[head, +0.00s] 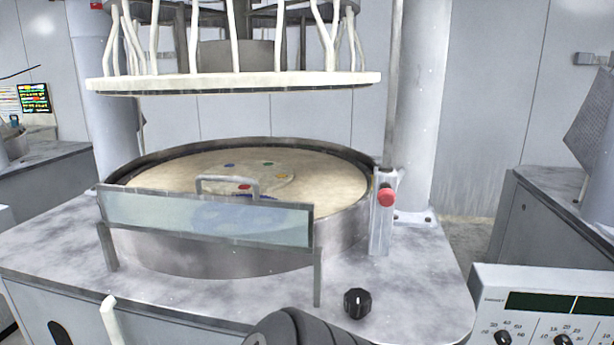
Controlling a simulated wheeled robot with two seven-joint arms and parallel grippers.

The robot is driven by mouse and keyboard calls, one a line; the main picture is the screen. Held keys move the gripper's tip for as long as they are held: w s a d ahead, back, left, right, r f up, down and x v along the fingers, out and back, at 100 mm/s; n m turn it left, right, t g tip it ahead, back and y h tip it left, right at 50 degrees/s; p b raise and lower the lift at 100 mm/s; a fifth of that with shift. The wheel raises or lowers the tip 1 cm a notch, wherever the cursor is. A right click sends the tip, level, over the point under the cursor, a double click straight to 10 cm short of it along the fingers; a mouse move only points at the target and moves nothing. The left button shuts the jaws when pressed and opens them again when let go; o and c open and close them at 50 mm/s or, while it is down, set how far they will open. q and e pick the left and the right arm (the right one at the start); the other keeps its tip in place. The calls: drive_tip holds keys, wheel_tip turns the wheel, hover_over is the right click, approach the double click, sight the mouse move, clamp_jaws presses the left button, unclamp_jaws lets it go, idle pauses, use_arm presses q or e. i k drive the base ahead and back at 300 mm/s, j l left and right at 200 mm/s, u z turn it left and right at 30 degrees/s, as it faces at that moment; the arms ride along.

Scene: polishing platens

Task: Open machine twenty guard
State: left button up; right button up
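A clear guard panel (205,217) in a grey metal frame stands upright on two legs at the front of the round polishing machine. A pale handle (228,184) shows at the panel's top edge. Behind the guard is the round basin (345,237) with a beige platen (320,185) bearing several coloured dots. No number reading twenty is legible on the machine. Neither of my grippers is in view. A dark rounded part at the bottom centre looks like one of my arm links, with no fingers visible.
A pale upper plate (235,82) with several white hoses hangs above the platen. A red button (386,196) sits on a post at the right, and a black knob (357,303) is on the front deck. A control panel (545,305) stands at the lower right.

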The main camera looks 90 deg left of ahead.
sight(256, 201)
drive_tip(key=u, duration=3.35)
